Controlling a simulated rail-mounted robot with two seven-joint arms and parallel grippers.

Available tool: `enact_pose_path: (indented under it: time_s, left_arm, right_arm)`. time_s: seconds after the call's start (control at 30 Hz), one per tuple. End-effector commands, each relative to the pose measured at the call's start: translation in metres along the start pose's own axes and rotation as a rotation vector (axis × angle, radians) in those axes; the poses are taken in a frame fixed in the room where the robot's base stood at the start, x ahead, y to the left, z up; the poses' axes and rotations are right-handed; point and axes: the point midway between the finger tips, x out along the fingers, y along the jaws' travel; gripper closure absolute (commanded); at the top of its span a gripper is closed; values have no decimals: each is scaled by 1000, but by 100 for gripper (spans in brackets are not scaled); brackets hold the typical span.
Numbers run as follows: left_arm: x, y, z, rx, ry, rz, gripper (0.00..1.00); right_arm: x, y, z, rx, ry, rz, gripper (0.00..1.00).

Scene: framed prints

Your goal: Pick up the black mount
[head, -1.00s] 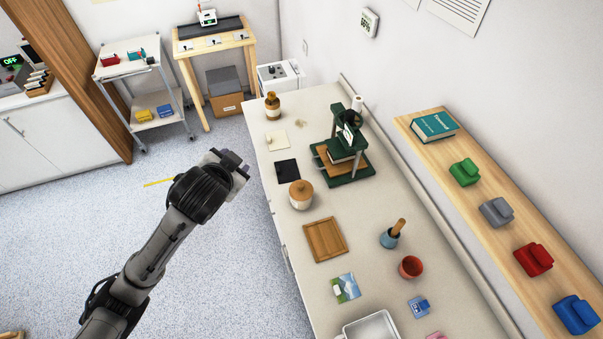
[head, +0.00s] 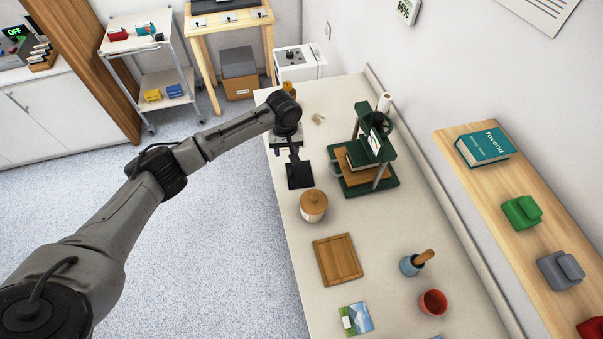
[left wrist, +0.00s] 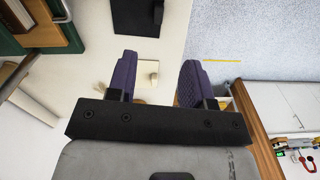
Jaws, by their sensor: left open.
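The black mount (head: 300,176) is a flat dark square lying on the counter, partly covered by my left gripper (head: 293,154) in the head view. It also shows at the top of the left wrist view (left wrist: 128,18), with a small dark knob on it. My left gripper (left wrist: 158,68) is open, with nothing held between its purple-grey fingers. It is over the counter, just on the far side of the black mount in the head view. A cream mount (left wrist: 146,80) with a pale knob shows below, between the fingers. My right gripper is not in view.
A green press (head: 382,182) stands right of the black mount. A lidded jar (head: 313,205) is close on its near side. A wooden frame (head: 337,260), a mortar (head: 411,264) and a red bowl (head: 433,302) are nearer. The counter (head: 375,230) is bare between them.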

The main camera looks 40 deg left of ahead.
Motion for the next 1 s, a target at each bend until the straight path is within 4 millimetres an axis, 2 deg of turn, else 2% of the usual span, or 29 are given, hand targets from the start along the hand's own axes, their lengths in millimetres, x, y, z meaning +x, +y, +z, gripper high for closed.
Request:
enact_pose_path:
  time_s: [0.17, 0.5, 0.63, 0.87, 1.0]
  left_arm:
    - [12, 0, 0, -62, 0, -1, 53]
    - [67, 0, -1, -64, 2, 0, 53]
    - [79, 1, -1, -62, 3, 1, 53]
    - [90, 1, -1, -61, 3, 1, 53]
    - [107, 1, 0, -62, 3, 0, 53]
  right_arm:
    - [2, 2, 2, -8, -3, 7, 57]
    - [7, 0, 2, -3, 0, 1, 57]
    - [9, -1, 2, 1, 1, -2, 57]
    - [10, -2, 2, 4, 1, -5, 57]
    - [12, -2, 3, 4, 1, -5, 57]
